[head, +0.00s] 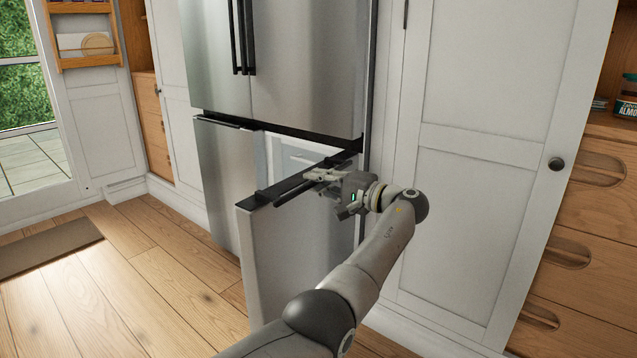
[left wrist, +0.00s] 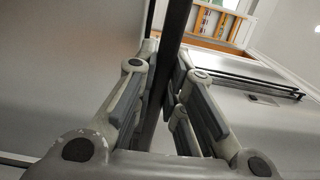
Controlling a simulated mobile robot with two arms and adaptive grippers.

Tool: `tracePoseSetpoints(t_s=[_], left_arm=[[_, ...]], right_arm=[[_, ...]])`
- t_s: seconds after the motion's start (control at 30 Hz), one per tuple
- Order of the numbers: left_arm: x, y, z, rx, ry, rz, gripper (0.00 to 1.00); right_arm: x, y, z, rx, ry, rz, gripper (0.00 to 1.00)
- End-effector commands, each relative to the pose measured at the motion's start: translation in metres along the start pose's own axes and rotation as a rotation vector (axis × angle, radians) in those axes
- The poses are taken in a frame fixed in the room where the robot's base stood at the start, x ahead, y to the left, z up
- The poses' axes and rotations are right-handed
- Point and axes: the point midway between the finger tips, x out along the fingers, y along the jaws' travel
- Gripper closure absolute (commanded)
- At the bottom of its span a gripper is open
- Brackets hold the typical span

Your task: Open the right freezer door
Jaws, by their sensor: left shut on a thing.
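The right freezer door (head: 300,245) is a steel panel in the lower part of the fridge. It stands swung well out from the body, hinged on the right, and a pale interior (head: 288,152) shows behind it. A dark handle bar (head: 290,188) runs along its top edge. My left gripper (head: 318,175) is at this bar, nearer the hinge side than the free end. In the left wrist view the dark bar (left wrist: 172,50) passes between the fingers of my left gripper (left wrist: 168,85), which is shut on it. My right gripper is not in view.
The left freezer door (head: 222,165) and the upper fridge doors (head: 300,60) are closed. A white cupboard (head: 470,190) with a dark knob stands close on the right, beside wooden drawers (head: 580,240). Wooden floor (head: 120,270) is free at the left; a brown mat (head: 45,248) lies there.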

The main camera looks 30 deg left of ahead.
Motion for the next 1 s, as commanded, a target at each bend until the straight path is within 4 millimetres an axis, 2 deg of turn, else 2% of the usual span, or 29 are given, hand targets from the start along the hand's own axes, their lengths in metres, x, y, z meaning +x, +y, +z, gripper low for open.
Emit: tracePoseSetpoints(t_s=[0.37, 0.4, 0.57, 0.87, 1.0], left_arm=[[0.000, 0.001, -0.001, 0.002, 0.000, 0.002, 1.00], [0.000, 0.001, -0.001, 0.002, 0.000, 0.002, 0.87], [0.000, 0.001, 0.000, 0.001, 0.000, 0.001, 0.67], [-0.001, 0.000, 0.000, 0.000, 0.000, 0.001, 0.66], [-0.010, 0.000, -0.001, 0.000, 0.001, 0.001, 0.66]], right_arm=[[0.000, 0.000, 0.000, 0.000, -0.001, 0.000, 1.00], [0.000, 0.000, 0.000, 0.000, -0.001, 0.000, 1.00], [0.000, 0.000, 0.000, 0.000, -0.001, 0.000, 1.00], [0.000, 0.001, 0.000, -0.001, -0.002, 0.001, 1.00], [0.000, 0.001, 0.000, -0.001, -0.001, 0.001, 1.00]])
